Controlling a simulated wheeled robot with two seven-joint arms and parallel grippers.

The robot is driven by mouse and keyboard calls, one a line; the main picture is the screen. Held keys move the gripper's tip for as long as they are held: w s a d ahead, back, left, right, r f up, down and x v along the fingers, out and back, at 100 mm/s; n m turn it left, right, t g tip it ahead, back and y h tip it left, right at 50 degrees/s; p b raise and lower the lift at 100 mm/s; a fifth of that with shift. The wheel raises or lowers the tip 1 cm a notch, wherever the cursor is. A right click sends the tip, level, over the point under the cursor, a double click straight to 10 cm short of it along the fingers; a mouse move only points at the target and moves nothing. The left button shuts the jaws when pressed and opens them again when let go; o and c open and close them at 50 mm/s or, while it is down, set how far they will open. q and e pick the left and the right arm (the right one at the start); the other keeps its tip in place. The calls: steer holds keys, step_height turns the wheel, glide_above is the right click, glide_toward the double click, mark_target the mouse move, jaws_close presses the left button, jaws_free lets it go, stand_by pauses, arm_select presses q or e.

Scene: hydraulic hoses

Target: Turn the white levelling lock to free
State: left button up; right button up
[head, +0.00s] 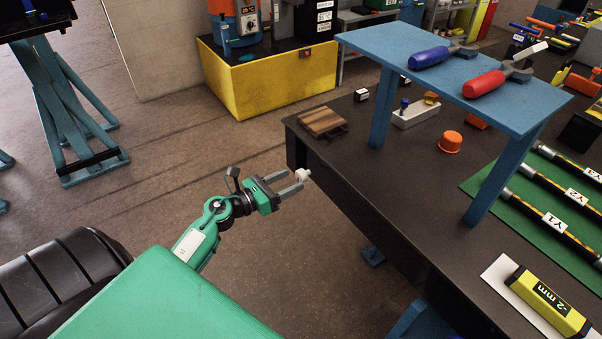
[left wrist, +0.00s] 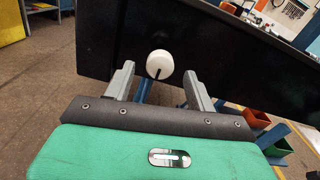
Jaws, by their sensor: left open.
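The white levelling lock is a small round white knob (head: 302,175) on the left side face of the dark bench. In the left wrist view the knob (left wrist: 159,64) shows a dark line running down from its middle to its lower rim. My left gripper (head: 294,182) is open, with its fingertips close to the knob. In the left wrist view the gripper (left wrist: 160,82) has one grey finger on each side, and the knob sits between and just beyond them, nearer the left finger. I cannot tell whether a finger touches it. My right gripper is not in view.
The dark bench (head: 355,165) carries a blue raised shelf (head: 440,52) with blue-handled and red-handled tools. A wooden block (head: 322,122) lies near the bench corner above the knob. A yellow-sided unit (head: 270,85) stands behind.

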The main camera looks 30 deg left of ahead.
mark_target(298, 177)
arm_select(q)
steer(key=shift+x, duration=2.4)
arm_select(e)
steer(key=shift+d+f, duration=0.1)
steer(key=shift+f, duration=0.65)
arm_select(q)
steer(key=c, duration=1)
steer(key=shift+p, duration=0.3)
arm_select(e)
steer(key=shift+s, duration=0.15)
